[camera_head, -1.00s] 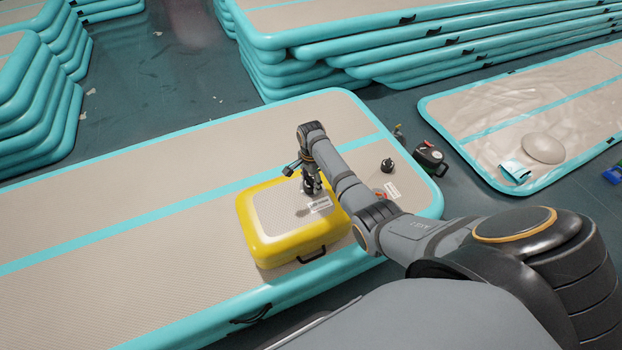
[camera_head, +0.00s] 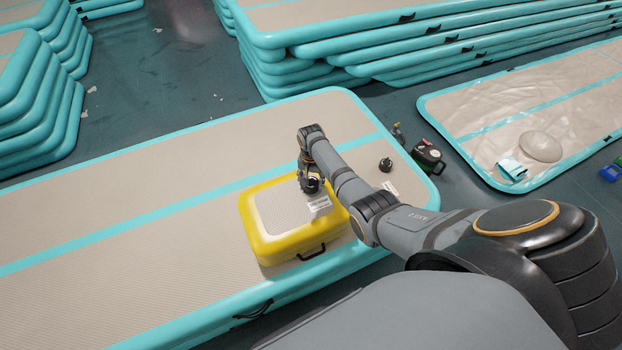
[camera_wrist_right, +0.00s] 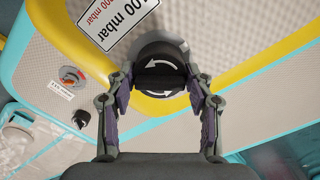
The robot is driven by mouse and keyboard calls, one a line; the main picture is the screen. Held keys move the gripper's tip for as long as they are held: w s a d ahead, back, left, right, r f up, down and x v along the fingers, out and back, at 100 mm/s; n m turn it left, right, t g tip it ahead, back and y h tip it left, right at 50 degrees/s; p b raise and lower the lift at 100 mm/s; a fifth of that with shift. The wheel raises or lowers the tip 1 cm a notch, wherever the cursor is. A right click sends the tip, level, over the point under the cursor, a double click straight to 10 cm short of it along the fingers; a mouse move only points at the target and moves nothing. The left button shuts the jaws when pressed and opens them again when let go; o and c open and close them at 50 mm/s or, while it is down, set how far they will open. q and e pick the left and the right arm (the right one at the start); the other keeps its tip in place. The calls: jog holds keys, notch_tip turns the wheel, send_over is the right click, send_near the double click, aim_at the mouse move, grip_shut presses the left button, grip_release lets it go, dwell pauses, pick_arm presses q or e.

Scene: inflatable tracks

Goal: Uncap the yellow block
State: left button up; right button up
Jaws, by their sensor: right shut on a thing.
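The yellow block (camera_head: 262,247) with a beige top lies on the long beige and teal mat. A black round cap (camera_wrist_right: 158,67) with white curved arrows shows in the right wrist view, over the block's edge. My right gripper (camera_wrist_right: 159,82) is shut on the cap, one finger on each side. In the head view the right gripper (camera_head: 311,184) is over the block's back right part. A white "100 mbar" label (camera_wrist_right: 112,18) is beside the cap. I cannot tell whether the cap is seated or raised, since it hides what is under it. My left gripper is not in view.
The mat (camera_head: 120,235) is bare left of the block. A black knob (camera_head: 386,164) stands on its right end, and a dark device (camera_head: 428,156) is beyond its edge. A red-centred valve (camera_wrist_right: 72,76) shows in the wrist view. Stacked mats (camera_head: 300,50) stand behind.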

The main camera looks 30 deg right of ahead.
jog(key=shift+n, duration=0.3)
jog(key=shift+r+n, duration=0.15)
jog(key=shift+n, duration=0.35)
jog(key=shift+n+p, duration=0.5)
jog(key=shift+n, duration=1.5)
jog(key=shift+n+p, duration=0.3)
jog(key=shift+n, duration=0.9)
